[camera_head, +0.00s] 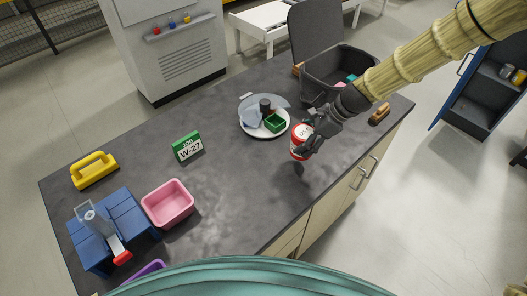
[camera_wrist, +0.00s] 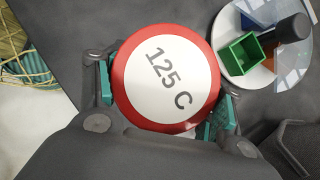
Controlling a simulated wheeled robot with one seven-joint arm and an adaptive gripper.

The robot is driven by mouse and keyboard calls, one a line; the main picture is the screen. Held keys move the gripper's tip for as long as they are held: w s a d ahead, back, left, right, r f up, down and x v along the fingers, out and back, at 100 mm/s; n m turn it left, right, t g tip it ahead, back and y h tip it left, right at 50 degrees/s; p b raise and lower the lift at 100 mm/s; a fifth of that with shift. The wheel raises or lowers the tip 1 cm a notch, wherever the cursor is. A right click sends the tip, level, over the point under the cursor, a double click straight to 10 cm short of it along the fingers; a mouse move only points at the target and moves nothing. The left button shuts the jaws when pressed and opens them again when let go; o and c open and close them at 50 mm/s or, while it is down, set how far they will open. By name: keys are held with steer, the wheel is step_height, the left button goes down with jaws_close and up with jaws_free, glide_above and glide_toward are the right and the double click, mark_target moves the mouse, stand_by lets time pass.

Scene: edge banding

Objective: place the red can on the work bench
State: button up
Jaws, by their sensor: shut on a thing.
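The red can (camera_head: 298,147) has a white label band and is held in my gripper (camera_head: 306,142) near the right edge of the dark work bench (camera_head: 225,205). In the wrist view the can's round white top (camera_wrist: 166,78) with a red rim and the text "125 C" fills the middle. The green-padded fingers (camera_wrist: 163,100) are on both sides of it. The can looks upright. A dark shadow lies on the bench below it, but I cannot tell whether its base touches the surface.
A white plate (camera_head: 248,130) with a green box (camera_head: 275,122) stands left of the can. Behind is a dark crate (camera_head: 318,90); a brush (camera_head: 380,114) lies right. A W-27 sign (camera_head: 187,146), pink bin (camera_head: 168,204) and blue fixture (camera_head: 85,240) stand left. The bench's front middle is clear.

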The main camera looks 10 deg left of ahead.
steer(key=s+a+p, duration=0.1)
steer(key=s+a, duration=0.1)
steer(key=a, duration=0.1)
steer(key=s+a+f+p, duration=0.1)
steer(key=s+a, duration=0.2)
steer(key=s+a+p, duration=0.2)
steer(key=a, duration=0.1)
steer(key=shift+s+a+f, duration=0.1)
steer(key=shift+s+f, duration=0.1)
steer(key=shift+s, duration=0.15)
steer(key=shift+s+a+f, duration=0.2)
steer(key=shift+s+f, duration=0.05)
steer(key=shift+s, duration=0.05)
steer(key=shift+f+p, duration=0.95)
steer(key=shift+f, duration=0.6)
steer(key=shift+w+f, duration=0.1)
steer(key=shift+f, duration=0.05)
steer(key=o, duration=1.3)
steer(key=shift+o, duration=0.2)
steer(key=b+v, duration=0.4)
steer(key=v, duration=0.8)
